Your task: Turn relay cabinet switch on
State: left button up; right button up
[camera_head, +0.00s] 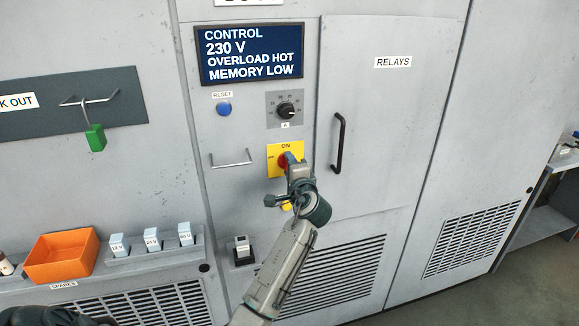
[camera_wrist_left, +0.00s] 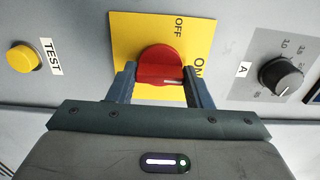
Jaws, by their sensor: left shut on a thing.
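The relay cabinet switch is a red knob (camera_wrist_left: 160,64) on a yellow plate (camera_wrist_left: 125,30) marked OFF and ON. In the wrist view its white mark lies toward the ON side. In the head view the plate (camera_head: 273,151) sits below the black dial, and the knob (camera_head: 282,162) is mostly hidden by my gripper. My left gripper (camera_head: 289,160) is at the plate, and its fingers (camera_wrist_left: 163,88) are shut on the red knob, one on each side. My right gripper is not in view.
Above the switch are a dial (camera_head: 287,110), a blue button (camera_head: 224,109) and a display (camera_head: 249,53) reading 230 V, OVERLOAD HOT, MEMORY LOW. A door handle (camera_head: 338,143) stands to the right. An orange bin (camera_head: 62,257) is lower left. A yellow TEST button (camera_wrist_left: 23,56) is beside the plate.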

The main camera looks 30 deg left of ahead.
pick_arm(q)
jog(key=o, duration=1)
jog(key=shift+d, duration=0.1)
jog(key=shift+b+v, duration=2.05)
jog(key=shift+v, duration=3.3)
